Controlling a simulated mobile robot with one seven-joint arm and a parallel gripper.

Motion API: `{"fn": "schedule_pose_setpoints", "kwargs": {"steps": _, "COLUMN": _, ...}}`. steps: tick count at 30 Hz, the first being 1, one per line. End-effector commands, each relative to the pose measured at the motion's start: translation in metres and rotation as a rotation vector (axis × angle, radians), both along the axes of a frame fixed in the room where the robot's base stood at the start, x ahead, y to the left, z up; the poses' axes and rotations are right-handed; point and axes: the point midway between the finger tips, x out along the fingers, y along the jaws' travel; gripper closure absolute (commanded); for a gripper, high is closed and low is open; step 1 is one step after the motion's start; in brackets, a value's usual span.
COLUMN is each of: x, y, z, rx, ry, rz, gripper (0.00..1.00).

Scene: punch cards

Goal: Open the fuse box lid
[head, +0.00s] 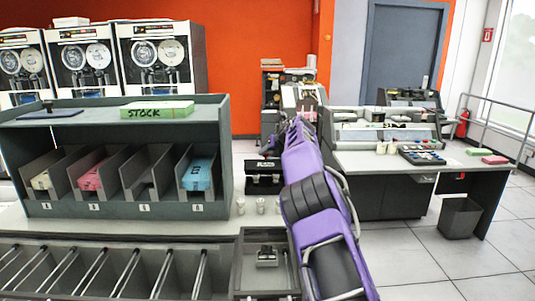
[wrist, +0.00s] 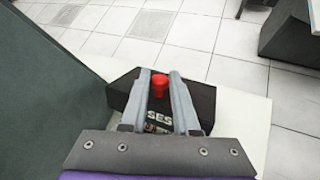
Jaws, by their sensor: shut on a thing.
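The fuse box (head: 264,184) is a small black box on the counter, left of my purple arm in the head view. In the wrist view its black lid (wrist: 200,103) carries white lettering, of which "SES" shows, and a red knob (wrist: 160,80). My gripper (wrist: 162,82) is shut on the red knob, with one grey finger on each side of it. The fingers cover part of the lid and lettering. My arm hides the gripper in the head view. I cannot tell how far the lid is raised.
A dark green card rack (head: 225,150) stands left of the box; its side panel (wrist: 40,100) is close in the wrist view. Several small light cups (head: 260,206) stand in front of the box. A grey tray (head: 240,270) lies nearer. Tiled floor is open beyond the counter.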

Motion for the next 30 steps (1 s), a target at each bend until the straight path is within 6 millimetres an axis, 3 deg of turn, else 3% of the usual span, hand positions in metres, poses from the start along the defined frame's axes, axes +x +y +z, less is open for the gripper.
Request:
{"fn": "schedule_pose_setpoints", "kwargs": {"steps": 7, "x": 0.0, "y": 0.0, "z": 0.0, "rx": 0.0, "ry": -0.001, "rz": 0.0, "gripper": 1.0}}
{"fn": "schedule_pose_setpoints", "kwargs": {"steps": 8, "x": 0.0, "y": 0.0, "z": 0.0, "rx": 0.0, "ry": -0.001, "rz": 0.0, "gripper": 0.66}}
{"fn": "schedule_pose_setpoints", "kwargs": {"steps": 12, "x": 0.0, "y": 0.0, "z": 0.0, "rx": 0.0, "ry": 0.0, "rz": 0.0, "gripper": 0.41}}
{"fn": "schedule_pose_setpoints", "kwargs": {"steps": 23, "x": -0.002, "y": -0.001, "z": 0.001, "rx": 0.0, "ry": -0.001, "rz": 0.0, "gripper": 0.41}}
{"fn": "schedule_pose_setpoints", "kwargs": {"steps": 30, "x": -0.019, "y": -0.01, "z": 0.015, "rx": 0.001, "ry": -0.001, "rz": -0.001, "gripper": 0.41}}
